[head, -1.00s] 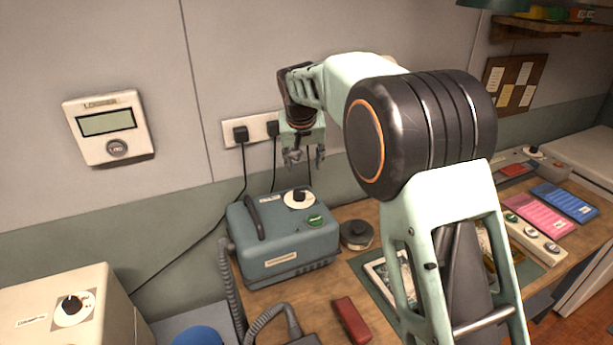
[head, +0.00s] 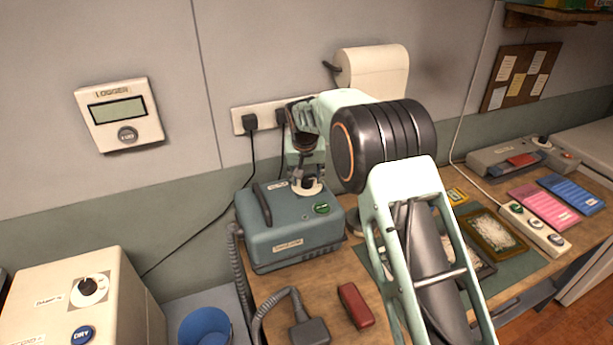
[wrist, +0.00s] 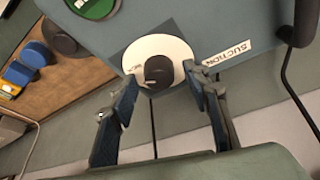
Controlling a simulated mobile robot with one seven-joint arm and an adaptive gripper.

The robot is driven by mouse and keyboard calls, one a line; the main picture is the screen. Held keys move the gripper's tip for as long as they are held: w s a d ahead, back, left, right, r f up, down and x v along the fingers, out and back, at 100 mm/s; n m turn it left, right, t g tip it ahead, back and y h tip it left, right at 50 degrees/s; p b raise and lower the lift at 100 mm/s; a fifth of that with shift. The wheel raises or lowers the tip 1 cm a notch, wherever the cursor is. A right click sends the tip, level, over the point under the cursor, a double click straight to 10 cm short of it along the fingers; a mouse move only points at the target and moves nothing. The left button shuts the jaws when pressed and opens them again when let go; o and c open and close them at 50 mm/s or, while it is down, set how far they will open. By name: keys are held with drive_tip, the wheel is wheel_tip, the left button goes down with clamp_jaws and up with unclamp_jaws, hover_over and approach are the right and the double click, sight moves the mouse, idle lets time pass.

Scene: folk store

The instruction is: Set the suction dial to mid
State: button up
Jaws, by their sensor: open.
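The suction unit (head: 290,238) is a blue-grey box with a black handle, standing on the wooden bench against the wall. Its suction dial (wrist: 158,71) is a black knob on a white round plate, beside a label reading SUCTION (wrist: 229,54) in the wrist view. My gripper (wrist: 160,88) is open, with its two fingers on either side of the dial's plate; I cannot tell whether they touch the knob. In the head view my gripper (head: 306,186) points down over the dial and hides most of it. A green button (head: 321,208) is on the unit's top near the dial.
A cream box (head: 75,300) with its own dial stands at the lower left. A red block (head: 354,305) and a hose nozzle (head: 309,331) lie in front of the unit. A wall logger (head: 119,114) and a power strip (head: 243,121) are behind.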

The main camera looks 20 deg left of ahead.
drive_tip(key=shift+c, duration=0.2)
drive_tip(key=c, duration=1.1)
drive_tip(key=n, duration=0.1)
drive_tip(key=n+y+b, duration=0.1)
drive_tip(key=shift+w+d+n, duration=0.1)
drive_tip(key=shift+d+n, duration=0.1)
drive_tip(key=shift+n, duration=0.2)
drive_tip(key=n+g+y, duration=0.1)
drive_tip(key=n, duration=0.1)
drive_tip(key=shift+n, duration=0.4)
drive_tip(key=n+g, duration=0.1)
drive_tip(key=n, duration=0.2)
drive_tip(key=n+g+y+p, duration=0.1)
drive_tip(key=n, duration=0.2)
drive_tip(key=shift+w+d+y, duration=0.1)
drive_tip(key=shift+w+y, duration=0.05)
drive_tip(key=shift+y, duration=0.15)
